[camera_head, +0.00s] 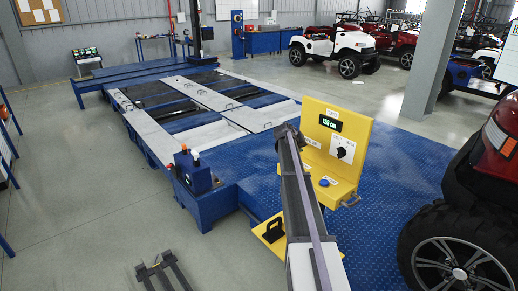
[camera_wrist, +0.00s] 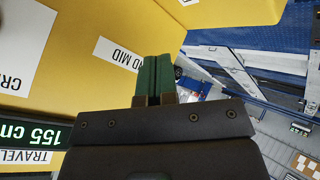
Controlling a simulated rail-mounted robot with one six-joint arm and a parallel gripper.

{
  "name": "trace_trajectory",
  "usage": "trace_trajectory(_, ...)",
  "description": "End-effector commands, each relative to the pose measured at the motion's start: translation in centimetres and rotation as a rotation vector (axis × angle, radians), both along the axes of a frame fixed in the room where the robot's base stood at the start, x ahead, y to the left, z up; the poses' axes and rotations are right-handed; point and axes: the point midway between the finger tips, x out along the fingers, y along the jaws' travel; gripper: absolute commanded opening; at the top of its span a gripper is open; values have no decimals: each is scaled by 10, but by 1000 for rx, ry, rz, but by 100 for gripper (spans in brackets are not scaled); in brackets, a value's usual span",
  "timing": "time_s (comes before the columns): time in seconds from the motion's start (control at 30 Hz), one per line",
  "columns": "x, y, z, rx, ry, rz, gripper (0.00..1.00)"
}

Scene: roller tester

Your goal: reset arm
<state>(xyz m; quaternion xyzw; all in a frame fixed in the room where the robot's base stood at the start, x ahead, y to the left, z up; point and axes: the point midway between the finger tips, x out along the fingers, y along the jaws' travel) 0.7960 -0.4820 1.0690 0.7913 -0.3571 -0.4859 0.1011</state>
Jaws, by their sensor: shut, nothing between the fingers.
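My arm (camera_head: 312,215) rises from the bottom of the head view to a yellow control panel (camera_head: 353,170). Its far end is beside the panel's left edge, and my fingers cannot be made out there. In the wrist view my gripper (camera_wrist: 154,58) is shut and empty, with its green fingers together. A display (camera_wrist: 35,132) reads 155 cm. A black knob (camera_head: 342,152) shows on the panel.
A blue platform (camera_head: 400,170) lies around the panel, with the roller tester's light plates (camera_head: 205,92) beyond. A red vehicle with a large wheel (camera_head: 455,265) stands close at the right. A blue box (camera_head: 192,172) stands at the tester's near corner. Grey floor (camera_head: 90,215) is open at left.

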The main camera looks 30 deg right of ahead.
Motion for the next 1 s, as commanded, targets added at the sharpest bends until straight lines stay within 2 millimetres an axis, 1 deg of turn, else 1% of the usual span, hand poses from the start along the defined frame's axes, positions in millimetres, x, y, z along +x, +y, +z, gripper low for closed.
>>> trace_trajectory(0.07, -3, 1, -2, 9, 17, -5, 0)
trace_trajectory(0.13, -20, 13, -10, 67, 50, -28, 0)
trace_trajectory(0.17, -33, 22, -13, 97, 64, -39, 0)
trace_trajectory(0.2, -54, 39, -19, 146, 83, -49, 0)
trace_trajectory(0.23, -70, 58, -23, 184, 100, -52, 0)
trace_trajectory(0.27, -86, 80, -27, 226, 118, -50, 0)
trace_trajectory(0.3, -106, 113, -32, 283, 143, -40, 0)
trace_trajectory(0.37, -137, 167, -39, 364, 182, -14, 0)
trace_trajectory(0.4, -157, 202, -42, 414, 210, 10, 0)
trace_trajectory(0.47, -188, 253, -46, 483, 251, 50, 0)
trace_trajectory(0.5, -210, 287, -48, 527, 279, 80, 0)
trace_trajectory(0.57, -245, 335, -50, 587, 323, 130, 0)
trace_trajectory(0.6, -267, 365, -51, 620, 351, 165, 0)
trace_trajectory(0.7, -316, 424, -52, 676, 405, 253, 0)
trace_trajectory(0.8, -344, 462, -52, 683, 433, 327, 0)
trace_trajectory(0.83, -345, 470, -52, 679, 440, 348, 0)
trace_trajectory(0.9, -341, 481, -52, 672, 449, 372, 0)
trace_trajectory(1.0, -340, 483, -52, 671, 450, 377, 0)
